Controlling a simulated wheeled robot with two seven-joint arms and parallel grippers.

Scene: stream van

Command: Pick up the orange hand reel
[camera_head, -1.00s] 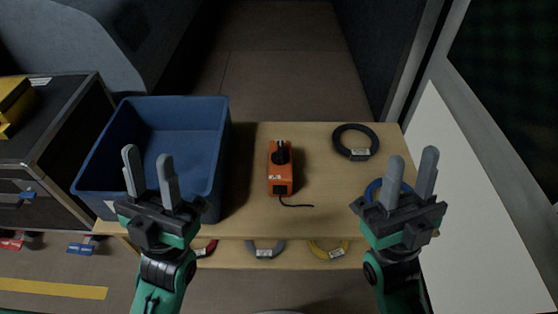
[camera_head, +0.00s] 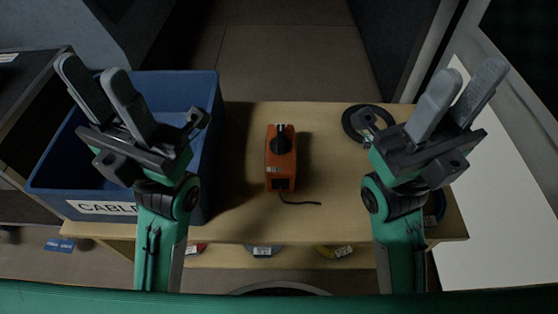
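The orange hand reel (camera_head: 271,172) stands on the wooden table in the middle of the view. It has a black knob or handle on top and a short dark cord at its near end. My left gripper (camera_head: 92,88) is open and empty, above the blue bin to the left of the reel. My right gripper (camera_head: 458,96) is open and empty, above the table's right edge, to the right of the reel. Neither gripper touches the reel.
A black cable coil (camera_head: 353,127) lies at the back right, partly behind my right gripper. The wooden table (camera_head: 330,215) is clear around the reel. Several coils show on a shelf below.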

